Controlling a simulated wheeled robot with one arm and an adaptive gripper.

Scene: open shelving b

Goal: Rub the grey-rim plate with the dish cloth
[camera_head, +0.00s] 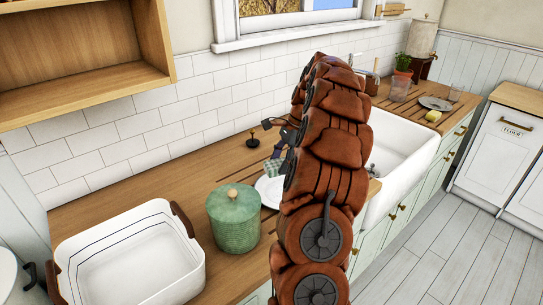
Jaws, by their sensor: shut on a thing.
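A white plate (267,190) lies on the wooden counter left of the sink, partly hidden by my arm; its rim colour is hard to make out. A green-and-white checked dish cloth (273,168) is at the plate's far side. My gripper (277,157) is shut on the cloth, with its fingers partly hidden behind my arm. The cloth appears at or just above the plate; I cannot tell whether they touch.
A green lidded canister (234,217) stands close left of the plate. A white basin with brown handles (133,262) is at front left. A small dark object (253,141) lies behind. Right of the white sink (397,150) are another plate (435,103) and a yellow sponge (433,116).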

